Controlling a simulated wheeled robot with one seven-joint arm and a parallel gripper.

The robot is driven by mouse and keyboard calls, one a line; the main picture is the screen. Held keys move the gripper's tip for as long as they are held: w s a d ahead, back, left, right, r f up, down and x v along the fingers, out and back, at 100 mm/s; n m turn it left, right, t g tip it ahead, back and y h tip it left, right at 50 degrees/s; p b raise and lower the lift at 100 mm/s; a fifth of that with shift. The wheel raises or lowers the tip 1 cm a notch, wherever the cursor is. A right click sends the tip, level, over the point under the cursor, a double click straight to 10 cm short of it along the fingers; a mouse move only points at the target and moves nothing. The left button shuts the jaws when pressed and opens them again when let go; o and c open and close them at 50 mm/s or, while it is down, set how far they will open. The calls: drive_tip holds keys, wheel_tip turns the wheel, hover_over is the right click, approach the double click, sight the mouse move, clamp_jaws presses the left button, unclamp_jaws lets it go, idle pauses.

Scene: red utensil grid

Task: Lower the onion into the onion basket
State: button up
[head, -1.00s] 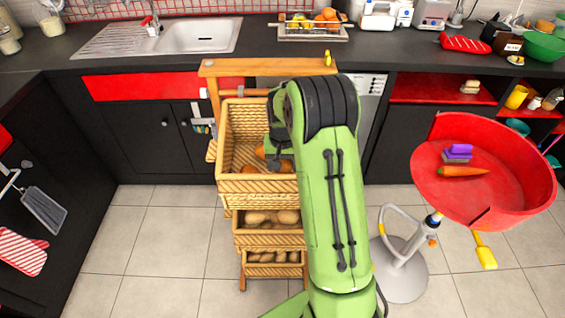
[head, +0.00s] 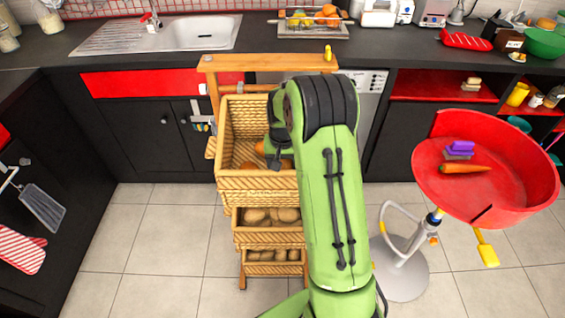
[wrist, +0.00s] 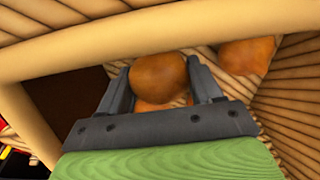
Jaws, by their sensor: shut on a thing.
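The onion basket (head: 257,182) is the top wicker basket of a tiered wooden stand. My gripper (head: 272,157) is down inside it, partly covered by my arm in the head view. In the wrist view my gripper (wrist: 162,72) is shut on an orange-brown onion (wrist: 158,79), which sits between the two fingers. Another onion (wrist: 248,56) lies beside the woven wall to the right. A further orange-brown surface shows just below the held onion. Whether the held onion touches it or the basket floor, I cannot tell.
Two lower baskets (head: 242,240) of the stand hold potato-like things. The stand's wooden top bar (head: 230,66) is behind the basket. A red round tray (head: 530,195) with a carrot (head: 465,168) and a purple sponge stands at the right. The floor to the left is clear.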

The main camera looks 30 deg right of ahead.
drive_tip(key=shift+f+b, duration=0.7)
drive_tip(key=shift+f, duration=0.35)
idle(0.5)
drive_tip(key=o, duration=1.2)
drive_tip(key=r+p, duration=0.1)
drive_tip(key=r, duration=0.4)
drive_tip(key=s+r+p, duration=0.1)
drive_tip(key=r+p, duration=0.1)
drive_tip(key=r, duration=0.3)
drive_tip(key=a+r+p, duration=0.1)
drive_tip(key=r, duration=0.4)
drive_tip(key=shift+s+r, duration=0.35)
drive_tip(key=shift+r, duration=0.05)
